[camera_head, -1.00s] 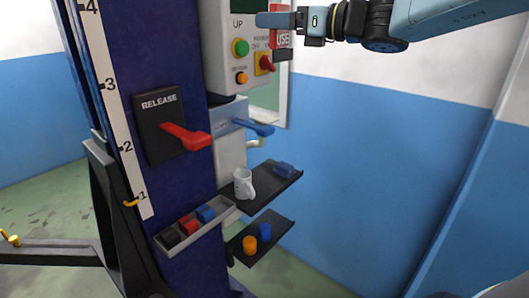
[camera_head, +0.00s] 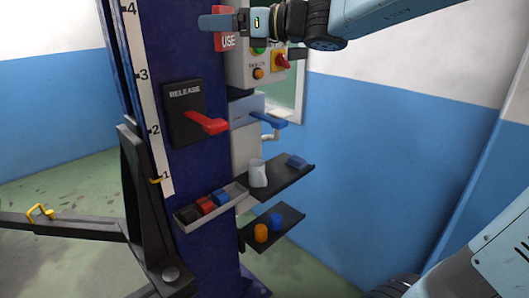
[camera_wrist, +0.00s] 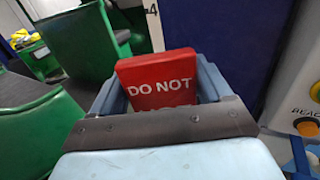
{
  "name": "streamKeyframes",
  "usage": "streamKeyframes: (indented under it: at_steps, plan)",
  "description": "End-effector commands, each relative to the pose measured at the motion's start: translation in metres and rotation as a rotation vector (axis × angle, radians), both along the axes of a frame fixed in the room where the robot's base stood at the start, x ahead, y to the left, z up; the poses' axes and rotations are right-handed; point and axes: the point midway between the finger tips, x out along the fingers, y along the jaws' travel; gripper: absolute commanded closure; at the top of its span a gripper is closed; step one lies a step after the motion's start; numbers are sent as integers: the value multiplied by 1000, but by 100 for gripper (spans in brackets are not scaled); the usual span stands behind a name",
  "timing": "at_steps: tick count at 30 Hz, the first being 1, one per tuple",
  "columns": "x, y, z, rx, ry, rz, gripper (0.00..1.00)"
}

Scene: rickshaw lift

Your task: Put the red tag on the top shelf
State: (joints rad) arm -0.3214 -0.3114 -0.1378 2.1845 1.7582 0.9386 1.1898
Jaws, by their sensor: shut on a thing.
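The red tag (camera_head: 227,42) is held by my gripper (camera_head: 217,23) high up, in front of the blue column and level with the upper part of the control box. Part of the word "USE" side shows below the fingers. In the wrist view the tag (camera_wrist: 160,83) stands between the two blue fingers and reads "DO NOT"; its lower part is hidden by my gripper. The top shelf (camera_head: 283,181) is a dark tray lower down, right of the column. A white mug (camera_head: 258,174) and a blue block (camera_head: 297,161) sit on it, with bare room between them.
A lower shelf (camera_head: 291,219) holds an orange cylinder (camera_head: 261,233) and a blue one (camera_head: 275,221). A grey tray (camera_head: 186,222) holds small blocks. A red release lever (camera_head: 207,123) and a blue lever (camera_head: 268,120) stick out above the shelves. The control box (camera_head: 273,92) stands behind the tag.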

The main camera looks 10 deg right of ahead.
Motion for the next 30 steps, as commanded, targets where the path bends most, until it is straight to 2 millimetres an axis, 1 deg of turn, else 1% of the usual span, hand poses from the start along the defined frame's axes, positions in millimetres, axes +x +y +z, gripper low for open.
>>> streamKeyframes:
  at_steps: [12,14,17,20,23,27,29,30]
  plan:
    - [1,1,0,0,0,-4,51]
    - [3,0,-3,-1,2,-6,51]
    - [13,-2,-16,-7,8,-12,51]
    - [31,-8,-41,-17,17,-24,51]
    - [52,-18,-74,-27,24,-41,51]
    - [80,-37,-123,-32,30,-73,51]
    - [91,-48,-143,-31,31,-89,51]
    - [97,-54,-157,-30,33,-100,51]
